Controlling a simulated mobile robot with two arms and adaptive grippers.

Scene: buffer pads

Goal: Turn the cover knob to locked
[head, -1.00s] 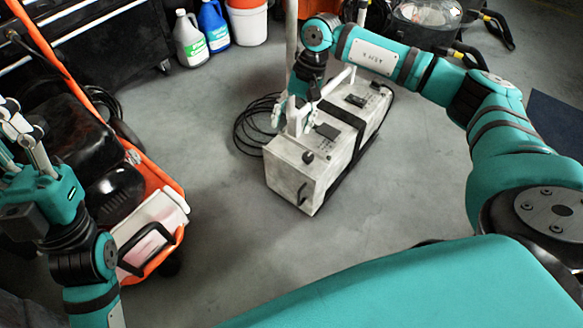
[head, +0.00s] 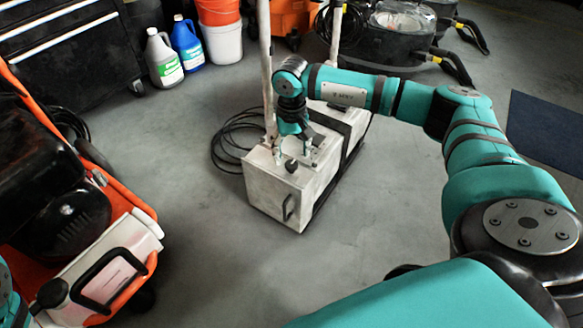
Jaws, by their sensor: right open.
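The white box-shaped machine (head: 262,183) stands on the floor in the middle of the head view. A small black knob (head: 291,166) sits on its top near the front edge; I take it for the cover knob. Its turn position is too small to read. My right gripper (head: 294,151) points down over the machine's top, just behind the knob, with its fingers apart and nothing seen between them. I cannot tell whether a fingertip touches the top. My left gripper is out of view; only a teal piece of my left arm shows at the lower left edge.
A black cable (head: 226,150) lies coiled left of the machine, and a pale upright pole (head: 266,75) rises behind it. An orange-framed machine (head: 135,262) fills the left. Jugs and a bucket (head: 221,40) stand at the back. The floor in front is clear.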

